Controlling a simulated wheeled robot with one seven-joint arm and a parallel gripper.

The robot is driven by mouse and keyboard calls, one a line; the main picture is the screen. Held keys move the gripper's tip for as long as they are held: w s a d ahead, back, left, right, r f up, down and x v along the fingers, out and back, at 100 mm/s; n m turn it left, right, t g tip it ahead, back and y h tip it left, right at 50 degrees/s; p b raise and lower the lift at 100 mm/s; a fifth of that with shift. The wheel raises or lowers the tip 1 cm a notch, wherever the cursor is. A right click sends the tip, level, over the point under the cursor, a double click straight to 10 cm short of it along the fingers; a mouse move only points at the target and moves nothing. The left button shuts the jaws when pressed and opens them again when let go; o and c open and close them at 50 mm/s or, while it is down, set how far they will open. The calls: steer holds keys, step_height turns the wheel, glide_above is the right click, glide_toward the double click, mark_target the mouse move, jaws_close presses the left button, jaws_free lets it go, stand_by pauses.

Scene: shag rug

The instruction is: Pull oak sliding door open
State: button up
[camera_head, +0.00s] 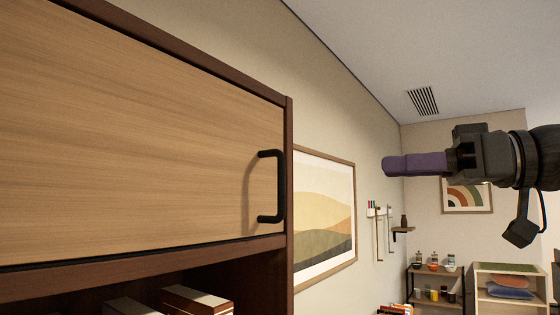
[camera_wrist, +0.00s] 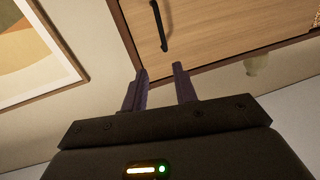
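The oak door (camera_head: 130,140) fills the left of the head view, set in a dark brown cabinet frame. Its black bar handle (camera_head: 270,186) is upright near the door's right edge. My gripper (camera_head: 386,166) is to the right of the handle in the head view, with purple fingers and apart from the door. In the wrist view the oak door (camera_wrist: 220,30) is at the top, with its handle (camera_wrist: 160,25) beyond the fingers. My gripper's fingertips (camera_wrist: 162,70) are spread with nothing between them. The door appears shut in its frame.
An open shelf with several books (camera_head: 195,300) lies below the door. A framed landscape picture (camera_head: 325,215) hangs on the wall right of the cabinet. Low shelves (camera_head: 435,285) stand at the back right. The space between gripper and handle looks clear.

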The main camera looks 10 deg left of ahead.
steer(key=shift+s+r, duration=0.15)
steer(key=shift+s, duration=0.05)
steer(key=shift+a, duration=0.15)
steer(key=p, duration=0.6)
glide_above(280, 210)
steer(key=shift+w+d+r, duration=0.15)
steer(key=shift+w+d, duration=0.1)
steer(key=shift+w+a+p, duration=0.1)
steer(key=shift+a+p, duration=0.2)
steer(key=shift+a, duration=0.05)
jaws_close()
